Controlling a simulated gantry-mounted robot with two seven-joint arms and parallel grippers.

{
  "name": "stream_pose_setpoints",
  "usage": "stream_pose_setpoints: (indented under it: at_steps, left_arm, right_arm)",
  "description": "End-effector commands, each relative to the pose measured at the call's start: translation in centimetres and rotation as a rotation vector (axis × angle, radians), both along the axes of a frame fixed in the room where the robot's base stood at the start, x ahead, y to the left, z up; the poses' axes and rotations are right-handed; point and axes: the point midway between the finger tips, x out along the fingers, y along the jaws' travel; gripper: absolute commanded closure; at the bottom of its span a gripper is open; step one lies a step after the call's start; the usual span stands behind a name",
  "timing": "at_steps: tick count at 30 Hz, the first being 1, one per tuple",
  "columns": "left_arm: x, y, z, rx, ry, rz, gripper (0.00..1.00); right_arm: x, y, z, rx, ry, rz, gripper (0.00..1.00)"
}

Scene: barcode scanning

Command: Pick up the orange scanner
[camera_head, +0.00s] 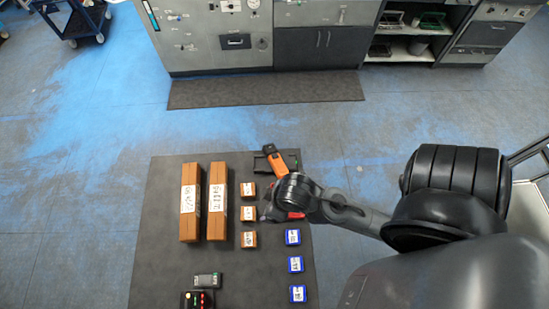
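The orange scanner (277,163) lies at the back right of the dark grey mat (165,275), with a black part at its far left end. My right arm comes in from the right, and its gripper (267,213) is over the mat, nearer the front than the scanner and apart from it. The arm's wrist hides most of this gripper, so whether its fingers are open or shut does not show. My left gripper is not in view.
Two long brown boxes (190,226) (217,226) lie on the left. Several small brown boxes (249,240) and blue boxes (295,264) stand in columns near the arm. A red thing (296,215) is partly hidden under the wrist. Dark devices (207,281) lie at the front.

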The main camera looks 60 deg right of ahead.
Motion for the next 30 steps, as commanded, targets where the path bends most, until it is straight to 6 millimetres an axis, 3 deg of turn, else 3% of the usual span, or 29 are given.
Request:
stream_pose_setpoints:
  at_steps: [14, 23, 30]
  left_arm:
    - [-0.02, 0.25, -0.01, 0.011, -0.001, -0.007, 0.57]
    - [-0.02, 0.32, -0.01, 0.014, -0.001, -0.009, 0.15]
    - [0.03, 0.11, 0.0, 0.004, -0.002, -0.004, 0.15]
  right_arm:
    - [0.01, -0.02, 0.01, -0.001, 0.0, 0.0, 0.2]
    - [0.02, -0.03, 0.02, -0.001, -0.001, 0.0, 0.2]
    - [0.03, -0.03, 0.0, -0.001, -0.001, 0.0, 0.2]
